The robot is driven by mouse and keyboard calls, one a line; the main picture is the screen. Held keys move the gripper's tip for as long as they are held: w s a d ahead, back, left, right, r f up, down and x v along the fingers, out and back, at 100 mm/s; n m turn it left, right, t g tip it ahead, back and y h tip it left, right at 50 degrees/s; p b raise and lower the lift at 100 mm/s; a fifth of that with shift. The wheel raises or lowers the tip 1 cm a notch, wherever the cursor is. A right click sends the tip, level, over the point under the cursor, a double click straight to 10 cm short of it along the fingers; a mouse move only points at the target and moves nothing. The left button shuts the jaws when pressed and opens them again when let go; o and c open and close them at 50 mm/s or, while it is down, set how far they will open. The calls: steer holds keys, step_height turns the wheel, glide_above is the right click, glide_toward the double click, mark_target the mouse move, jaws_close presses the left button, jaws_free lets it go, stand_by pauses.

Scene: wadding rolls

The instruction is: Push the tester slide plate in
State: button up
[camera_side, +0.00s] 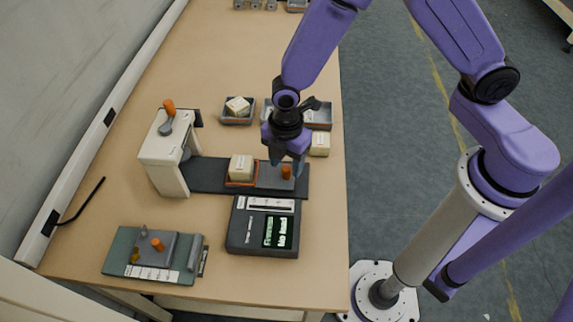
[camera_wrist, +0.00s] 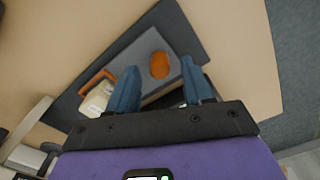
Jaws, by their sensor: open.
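The tester is a white press frame (camera_side: 160,150) with an orange handle on top, standing at the left end of a dark base (camera_side: 208,175). The grey slide plate (camera_side: 268,176) lies on the right part of the base, outside the frame. It carries an orange-rimmed tray with a cream wadding block (camera_side: 241,168) and an upright orange knob (camera_side: 287,172). My gripper (camera_side: 287,164) is open above the knob end of the plate. In the wrist view, the knob (camera_wrist: 160,65) shows just beyond the gap between my blue fingers (camera_wrist: 160,87), apparently not gripped.
A dark display unit (camera_side: 262,245) with a lit screen sits in front of the base. A green fixture (camera_side: 150,254) stands front left. Behind are a grey tray with a block (camera_side: 238,108), more trays (camera_side: 318,115) and a loose block (camera_side: 320,143). The table's right edge is close.

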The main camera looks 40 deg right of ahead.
steer(key=shift+f, duration=1.05)
jaws_close()
steer(key=w+a, duration=1)
steer(key=shift+w+a, duration=0.1)
steer(key=shift+w, duration=0.05)
jaws_free()
step_height(320, 180, up, 18)
steer(key=shift+f, duration=0.25)
